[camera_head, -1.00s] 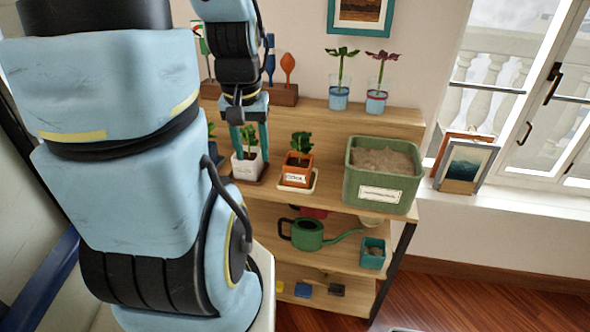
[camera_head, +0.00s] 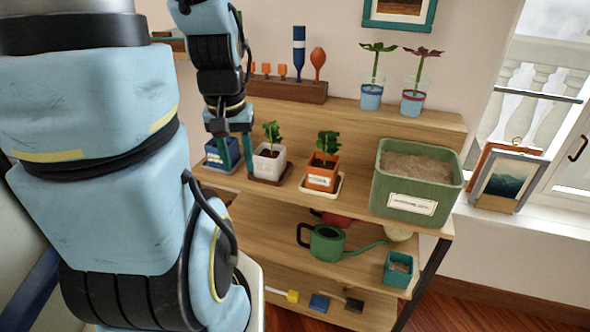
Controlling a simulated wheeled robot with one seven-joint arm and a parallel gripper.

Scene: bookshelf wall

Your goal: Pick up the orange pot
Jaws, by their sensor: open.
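The orange pot (camera_head: 321,180) stands upright on a pale saucer (camera_head: 336,187) on the shelf's upper board. It has a white label and holds a green leafy plant (camera_head: 327,146). My gripper (camera_head: 238,165) is open, its two teal fingers pointing down to the left of the white pot (camera_head: 268,165). The fingers are in front of or close beside a blue pot (camera_head: 214,152), and I cannot tell whether they touch it. The white pot stands between my gripper and the orange pot.
A large green planter of soil (camera_head: 412,203) stands right of the orange pot. Two cups with plants (camera_head: 371,95) and a wooden tool rack (camera_head: 290,90) are on the raised back ledge. A green watering can (camera_head: 328,243) and a small teal pot (camera_head: 398,268) are on the board below.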

